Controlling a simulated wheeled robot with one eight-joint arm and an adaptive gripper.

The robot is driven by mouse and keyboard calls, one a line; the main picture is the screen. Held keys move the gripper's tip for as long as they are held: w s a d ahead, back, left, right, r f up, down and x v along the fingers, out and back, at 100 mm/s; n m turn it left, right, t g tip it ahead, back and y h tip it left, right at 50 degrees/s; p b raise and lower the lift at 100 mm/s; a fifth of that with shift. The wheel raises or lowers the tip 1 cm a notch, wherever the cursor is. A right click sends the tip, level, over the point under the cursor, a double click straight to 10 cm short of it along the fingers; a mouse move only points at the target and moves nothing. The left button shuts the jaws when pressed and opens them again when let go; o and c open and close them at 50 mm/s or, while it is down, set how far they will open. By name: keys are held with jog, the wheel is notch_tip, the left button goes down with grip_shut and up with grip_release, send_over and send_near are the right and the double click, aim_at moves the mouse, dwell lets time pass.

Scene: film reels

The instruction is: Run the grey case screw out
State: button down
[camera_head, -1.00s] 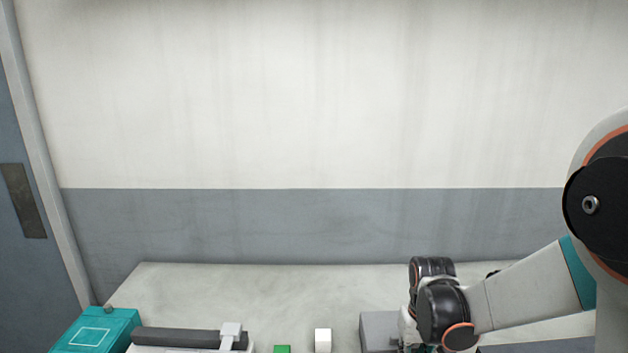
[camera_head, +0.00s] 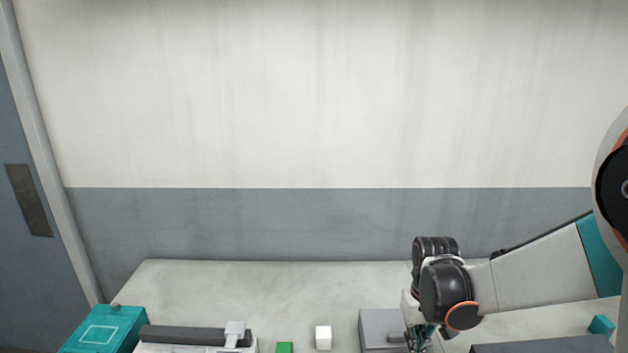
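The grey case (camera_head: 380,328) stands on the table at the lower right of the middle, cut off by the bottom edge. A small darker grey piece (camera_head: 396,338) shows at its right side; I cannot tell whether it is the screw. My gripper (camera_head: 418,340) points down at the case's right side, partly hidden by my wrist and cut off by the frame. Its fingertips are not clear, so I cannot tell whether it is open, shut or touching the case.
A teal box (camera_head: 103,330) stands at the left, beside a white unit with a dark bar (camera_head: 182,335). A white block (camera_head: 323,337) and a green block (camera_head: 285,347) stand left of the case. A dark grey box (camera_head: 545,343) and a teal piece (camera_head: 601,325) lie right. The table's back is clear.

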jog(key=f, duration=0.2)
jog(key=a+f+b, duration=0.1)
jog(key=f, duration=0.1)
jog(key=a+f+b, duration=0.1)
jog(key=f, duration=0.1)
jog(key=shift+w+a, duration=0.25)
jog(key=shift+s+b, duration=0.25)
jog(key=shift+b, duration=0.1)
jog(key=shift+f, duration=0.1)
dwell(0.6)
